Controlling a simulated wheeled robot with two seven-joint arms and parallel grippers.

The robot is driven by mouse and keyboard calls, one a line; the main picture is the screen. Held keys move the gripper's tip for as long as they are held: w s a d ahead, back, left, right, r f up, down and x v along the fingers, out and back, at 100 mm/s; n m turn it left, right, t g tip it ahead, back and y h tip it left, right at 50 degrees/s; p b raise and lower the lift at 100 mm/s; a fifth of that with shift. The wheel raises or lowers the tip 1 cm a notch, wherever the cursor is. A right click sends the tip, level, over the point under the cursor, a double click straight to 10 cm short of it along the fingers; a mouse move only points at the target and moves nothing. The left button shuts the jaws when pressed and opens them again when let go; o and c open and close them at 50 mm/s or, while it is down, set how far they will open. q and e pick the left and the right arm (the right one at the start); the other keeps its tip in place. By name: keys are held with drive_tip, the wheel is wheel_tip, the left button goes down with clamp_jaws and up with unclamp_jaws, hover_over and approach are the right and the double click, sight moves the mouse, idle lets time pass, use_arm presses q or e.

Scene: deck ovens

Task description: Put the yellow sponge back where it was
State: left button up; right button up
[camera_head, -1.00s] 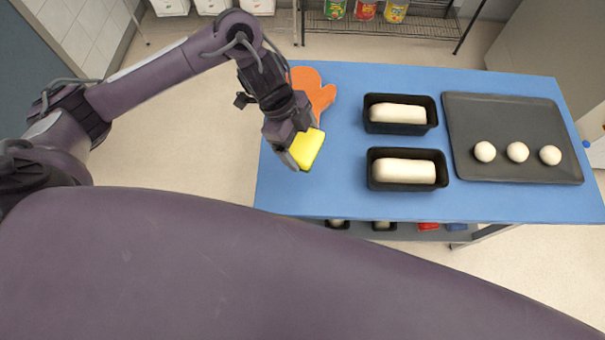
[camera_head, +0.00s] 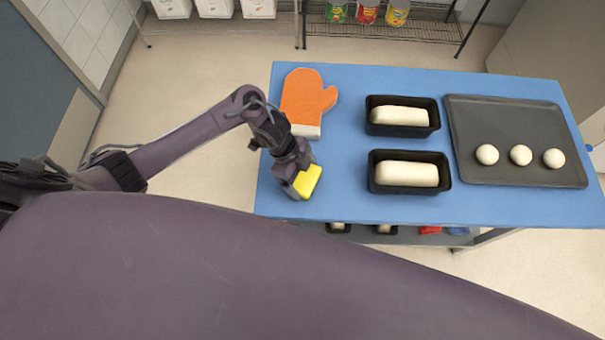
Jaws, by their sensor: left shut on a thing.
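The yellow sponge (camera_head: 309,183) is at the left front part of the blue tabletop (camera_head: 330,206), between the fingers of my left gripper (camera_head: 302,188). The left gripper is shut on it and points downward. I cannot tell whether the sponge touches the tabletop or is just above it. Part of the sponge is hidden by the gripper. My right gripper is not in view.
An orange oven mitt (camera_head: 305,98) lies behind my gripper. Two dark loaf pans, a rear one (camera_head: 403,130) and a front one (camera_head: 410,190), hold dough. A dark tray (camera_head: 515,112) carries three dough balls at the right. The front left tabletop is clear.

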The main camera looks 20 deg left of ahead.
use_arm(q)
drive_tip(key=o, duration=0.4)
drive_tip(key=shift+s+f, duration=0.1)
drive_tip(key=o, duration=0.3)
drive_tip(key=v, duration=1.2)
